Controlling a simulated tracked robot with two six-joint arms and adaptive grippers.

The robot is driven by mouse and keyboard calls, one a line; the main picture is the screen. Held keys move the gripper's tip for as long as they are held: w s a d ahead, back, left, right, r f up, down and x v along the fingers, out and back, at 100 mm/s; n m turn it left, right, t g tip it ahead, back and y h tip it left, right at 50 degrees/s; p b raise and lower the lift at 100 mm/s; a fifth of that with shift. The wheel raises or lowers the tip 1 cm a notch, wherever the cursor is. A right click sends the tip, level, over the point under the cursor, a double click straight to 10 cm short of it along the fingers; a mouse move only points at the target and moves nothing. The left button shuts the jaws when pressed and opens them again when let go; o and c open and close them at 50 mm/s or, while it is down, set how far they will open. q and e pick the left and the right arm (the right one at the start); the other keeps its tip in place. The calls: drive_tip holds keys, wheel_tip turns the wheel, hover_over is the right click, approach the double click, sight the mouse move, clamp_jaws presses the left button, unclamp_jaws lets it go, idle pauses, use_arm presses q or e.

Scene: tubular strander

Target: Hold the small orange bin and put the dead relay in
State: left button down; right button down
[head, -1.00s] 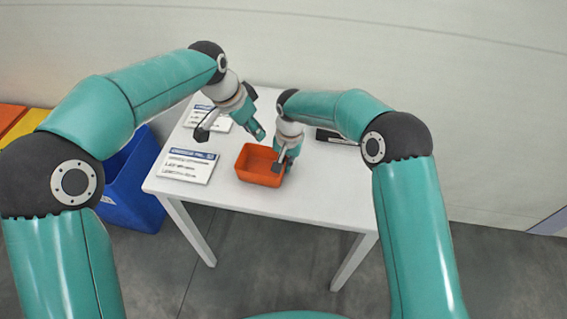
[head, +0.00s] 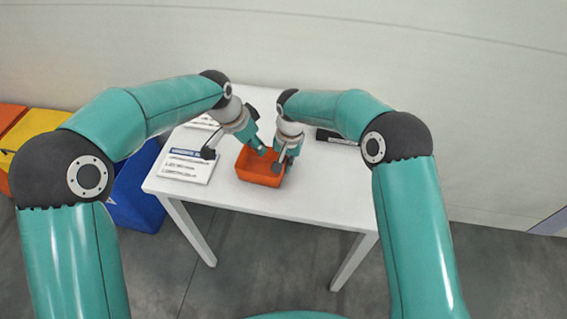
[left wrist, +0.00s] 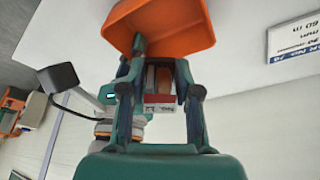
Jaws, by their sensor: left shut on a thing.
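The small orange bin (head: 258,176) stands on the white table, and its open side also shows at the top of the left wrist view (left wrist: 165,22). My left gripper (head: 262,151) is over the bin's far rim. In the left wrist view its fingers (left wrist: 160,90) are shut on the relay (left wrist: 159,99), a small block with a white and red label. My right gripper (head: 281,166) is at the bin's right wall. Its fingertips are partly hidden, so I cannot tell whether they grip the wall.
A printed card (head: 186,167) lies left of the bin on the table (head: 310,190), with another partly hidden behind it. A dark item (head: 330,136) lies at the back right. Blue (head: 135,195) and yellow (head: 35,124) containers stand left of the table. The table's front right is clear.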

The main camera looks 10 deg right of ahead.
use_arm(q)
drive_tip(key=shift+f, duration=2.9)
drive_tip(key=c, duration=0.7)
unclamp_jaws()
drive_tip(key=shift+c, duration=0.2)
drive_tip(key=shift+r, duration=0.1)
use_arm(e)
drive_tip(key=shift+s, duration=0.1)
use_arm(q)
drive_tip(key=v, duration=1.1)
drive_tip(key=shift+a+r, duration=0.25)
drive_tip(key=shift+r, duration=0.05)
drive_tip(key=shift+s, duration=0.1)
